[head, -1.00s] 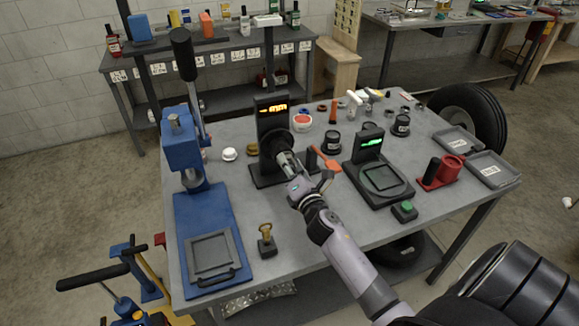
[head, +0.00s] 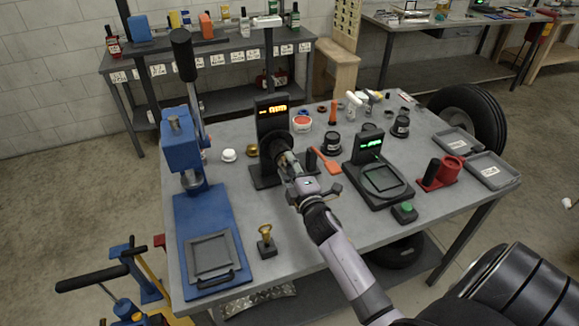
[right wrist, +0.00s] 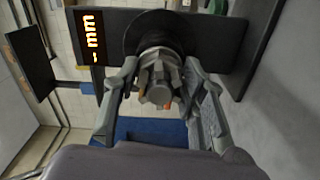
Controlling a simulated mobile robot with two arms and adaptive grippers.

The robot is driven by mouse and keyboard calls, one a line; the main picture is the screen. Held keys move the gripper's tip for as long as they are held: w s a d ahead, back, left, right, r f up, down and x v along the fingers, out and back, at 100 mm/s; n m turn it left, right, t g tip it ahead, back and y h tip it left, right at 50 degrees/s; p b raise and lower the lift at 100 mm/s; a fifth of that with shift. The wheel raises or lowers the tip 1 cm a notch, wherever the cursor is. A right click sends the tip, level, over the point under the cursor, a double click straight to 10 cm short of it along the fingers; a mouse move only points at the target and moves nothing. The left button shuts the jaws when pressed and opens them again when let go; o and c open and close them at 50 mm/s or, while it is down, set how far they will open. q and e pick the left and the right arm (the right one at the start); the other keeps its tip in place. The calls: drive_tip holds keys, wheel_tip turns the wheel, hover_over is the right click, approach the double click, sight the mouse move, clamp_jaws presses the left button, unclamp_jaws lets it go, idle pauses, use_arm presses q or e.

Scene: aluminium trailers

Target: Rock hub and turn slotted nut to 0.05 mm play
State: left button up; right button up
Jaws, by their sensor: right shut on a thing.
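The hub (head: 274,148) is a dark round body mounted on a black stand with a lit orange display (head: 272,111). In the right wrist view the display (right wrist: 92,38) shows sideways, too blurred to read in full. The grey metal slotted nut (right wrist: 160,84) sits on the front of the hub (right wrist: 152,32), its notched rim facing the camera. My right gripper (head: 287,160) reaches the nut from the front. In the right wrist view my right gripper's fingers (right wrist: 160,78) are closed on either side of the nut. My left gripper is out of view.
A blue press (head: 186,150) stands to the left and a black scale with a green display (head: 370,144) to the right. A brass-topped tool (head: 266,240) stands near the front edge. An orange tool (head: 327,163) lies close beside my right gripper.

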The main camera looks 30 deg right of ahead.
drive_tip(key=shift+m, duration=0.6)
drive_tip(key=o, duration=1.2)
drive_tip(key=shift+d, duration=0.1)
drive_tip(key=shift+c, duration=0.2)
drive_tip(key=shift+s+f, duration=0.1)
drive_tip(key=shift+s+a, duration=0.2)
drive_tip(key=shift+s, duration=0.2)
drive_tip(key=v, duration=1.1)
drive_tip(key=shift+d, duration=0.1)
